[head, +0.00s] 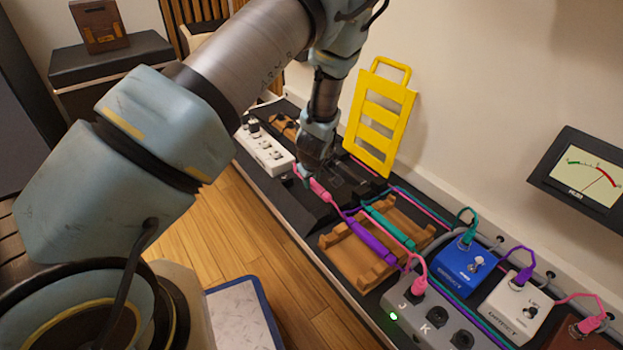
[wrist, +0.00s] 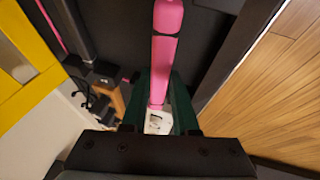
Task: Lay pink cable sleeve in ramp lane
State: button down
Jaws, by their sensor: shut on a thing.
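The pink cable sleeve (head: 320,189) is a bright tube on a pink cable, over the black cable ramp (head: 350,181) on the bench. My gripper (head: 302,174) is shut on it at the sleeve's far-left end. In the wrist view the sleeve (wrist: 164,48) runs lengthwise away from between the dark green fingers of my gripper (wrist: 157,82), with dark surface behind it. I cannot tell whether the sleeve touches the ramp or hangs just above it. My arm and gripper hide part of the ramp and its lanes.
A yellow slotted panel (head: 381,117) leans on the wall behind the ramp. A wooden cradle (head: 352,262) holds a purple sleeve (head: 370,240) and a teal sleeve (head: 388,224). A white power strip (head: 264,152) is at the far end. Pedals, including a blue one (head: 464,265), stand nearer right.

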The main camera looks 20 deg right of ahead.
aim_at(312, 189)
jog(key=shift+f+b, duration=0.95)
jog(key=shift+f, duration=1.1)
jog(key=c, duration=0.6)
grip_release()
jog(key=shift+r, duration=0.1)
jog(key=p+v, duration=0.4)
jog(key=v, duration=0.6)
jog(key=shift+s+r+p, duration=0.2)
jog(key=shift+r+p, duration=0.05)
jog(key=shift+p, duration=0.05)
jog(key=shift+a, duration=0.1)
